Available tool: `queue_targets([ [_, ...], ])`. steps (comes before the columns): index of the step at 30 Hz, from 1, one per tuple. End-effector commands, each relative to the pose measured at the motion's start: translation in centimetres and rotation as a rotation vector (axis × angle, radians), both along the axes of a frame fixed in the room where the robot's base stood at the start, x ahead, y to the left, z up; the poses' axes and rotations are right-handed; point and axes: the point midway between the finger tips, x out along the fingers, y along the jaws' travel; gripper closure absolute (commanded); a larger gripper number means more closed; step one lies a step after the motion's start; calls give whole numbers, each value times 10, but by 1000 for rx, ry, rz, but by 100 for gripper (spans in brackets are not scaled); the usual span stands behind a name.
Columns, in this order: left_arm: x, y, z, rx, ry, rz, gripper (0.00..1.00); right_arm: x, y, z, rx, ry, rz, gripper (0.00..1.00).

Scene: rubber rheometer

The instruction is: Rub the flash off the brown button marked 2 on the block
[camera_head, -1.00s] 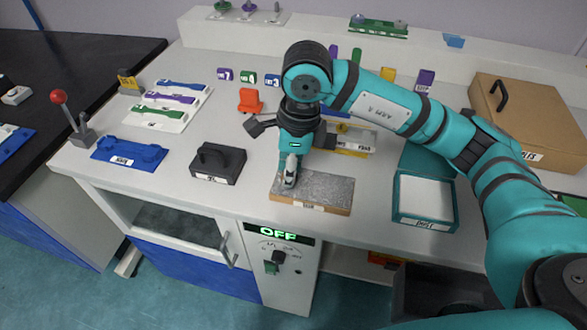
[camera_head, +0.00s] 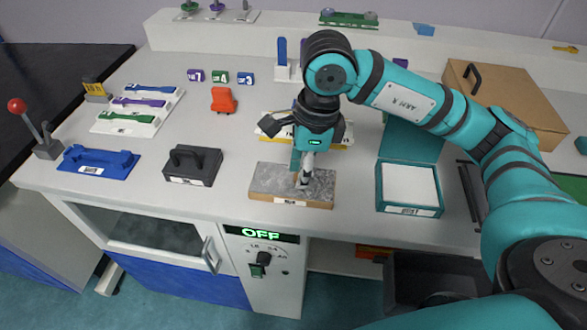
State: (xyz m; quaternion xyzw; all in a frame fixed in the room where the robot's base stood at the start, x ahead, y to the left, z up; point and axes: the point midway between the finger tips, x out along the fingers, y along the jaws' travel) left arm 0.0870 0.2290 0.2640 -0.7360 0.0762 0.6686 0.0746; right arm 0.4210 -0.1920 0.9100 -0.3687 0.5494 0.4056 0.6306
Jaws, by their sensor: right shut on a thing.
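The block (camera_head: 270,178) is a speckled grey slab on a wooden base with a white label, near the front edge of the bench. My right gripper (camera_head: 304,178) points down over it, a little right of its middle. The fingers are shut and their tips are at or just above the grey surface. The brown button marked 2 cannot be made out; whatever is between the fingertips is too small and hidden to tell. My left gripper is not in view.
A black handled block (camera_head: 192,166) stands left of the block, and an open teal box with a white inside (camera_head: 410,186) stands right. A blue fixture (camera_head: 98,160) and a red-knobbed lever (camera_head: 17,106) are farther left. A brown case (camera_head: 505,100) is at back right.

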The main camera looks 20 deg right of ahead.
Motion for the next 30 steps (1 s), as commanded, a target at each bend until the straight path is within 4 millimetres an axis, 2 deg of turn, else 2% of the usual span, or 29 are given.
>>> queue_targets([
  [13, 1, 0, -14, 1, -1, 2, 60, -19, -28, -4, -10, 13, -1, 100],
  [18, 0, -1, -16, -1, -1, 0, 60, -23, -32, -3, -9, 14, 1, 100],
  [30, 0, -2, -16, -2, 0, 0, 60, -6, -7, 1, -4, 9, 3, 100],
])
